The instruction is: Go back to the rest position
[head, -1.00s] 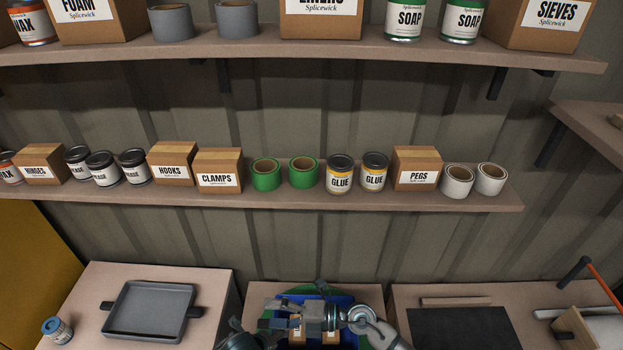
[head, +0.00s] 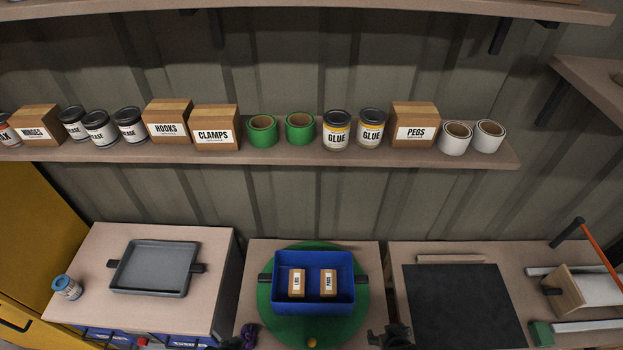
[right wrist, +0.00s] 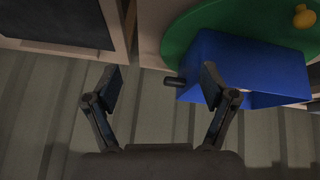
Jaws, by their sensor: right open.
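My right gripper (right wrist: 160,88) is open and empty in the right wrist view, its two fingers spread apart near the blue bin (right wrist: 258,62). In the head view the right gripper (head: 390,337) shows at the bottom edge, right of the green round mat (head: 266,318). A dark part, apparently my left gripper (head: 231,344), barely shows at the bottom edge left of the mat; its jaws cannot be made out. The blue bin (head: 315,304) stands on the mat and holds two small labelled cartons, a left one (head: 297,283) and a right one (head: 327,284).
A grey tray (head: 152,268) and a blue-lidded jar (head: 67,287) stand on the left bench. A dark mat (head: 462,300) and a wooden holder (head: 580,290) are on the right bench. A stocked shelf (head: 280,157) runs along the wall above.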

